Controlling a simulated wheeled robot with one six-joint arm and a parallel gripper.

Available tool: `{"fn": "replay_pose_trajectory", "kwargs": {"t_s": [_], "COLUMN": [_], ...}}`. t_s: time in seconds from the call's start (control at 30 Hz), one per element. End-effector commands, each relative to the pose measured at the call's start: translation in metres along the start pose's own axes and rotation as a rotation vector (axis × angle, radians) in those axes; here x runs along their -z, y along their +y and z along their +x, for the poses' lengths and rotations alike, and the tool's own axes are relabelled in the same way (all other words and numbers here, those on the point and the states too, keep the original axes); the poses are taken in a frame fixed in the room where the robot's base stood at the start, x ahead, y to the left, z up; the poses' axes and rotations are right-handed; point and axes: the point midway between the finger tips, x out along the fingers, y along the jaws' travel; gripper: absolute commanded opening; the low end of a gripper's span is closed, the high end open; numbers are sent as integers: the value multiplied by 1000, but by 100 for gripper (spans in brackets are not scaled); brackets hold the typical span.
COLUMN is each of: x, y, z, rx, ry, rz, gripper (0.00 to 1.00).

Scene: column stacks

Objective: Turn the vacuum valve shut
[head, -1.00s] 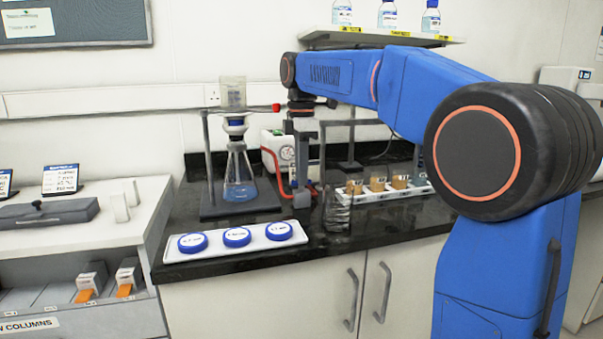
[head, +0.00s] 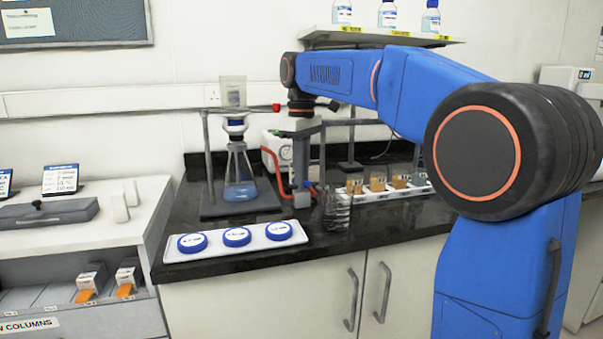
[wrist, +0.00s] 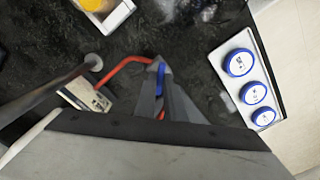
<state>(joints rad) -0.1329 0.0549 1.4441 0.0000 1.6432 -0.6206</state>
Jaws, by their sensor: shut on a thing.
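My gripper (head: 301,183) points straight down over the black bench, between the flask stand and the cup rack. In the wrist view my gripper (wrist: 164,88) is shut on a blue valve handle (wrist: 160,78), seen as a thin strip between the fingers. A red hose (wrist: 125,68) leads to the valve. The red hose (head: 268,163) also shows in the head view beside the white pump (head: 270,143) with its round gauge. The valve body is mostly hidden by my fingers, so I cannot tell the handle's exact angle.
A filter flask (head: 240,180) with blue liquid stands on a stand to the left. A white tray (head: 268,242) with blue-lidded dishes lies at the front. A rack (head: 390,191) of amber vials is to the right. Clear glassware (head: 335,210) stands close to my gripper's right.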

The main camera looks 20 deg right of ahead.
Motion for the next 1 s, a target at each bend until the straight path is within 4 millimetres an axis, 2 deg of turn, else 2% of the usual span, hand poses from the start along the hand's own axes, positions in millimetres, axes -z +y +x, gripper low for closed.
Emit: {"fn": "replay_pose_trajectory", "kwargs": {"t_s": [0.6,1.0], "x": [0,0], "y": [0,0], "z": [-1,-1], "rx": [-1,-1], "ry": [3,4], "rz": [549,738], "gripper": [0,0]}}
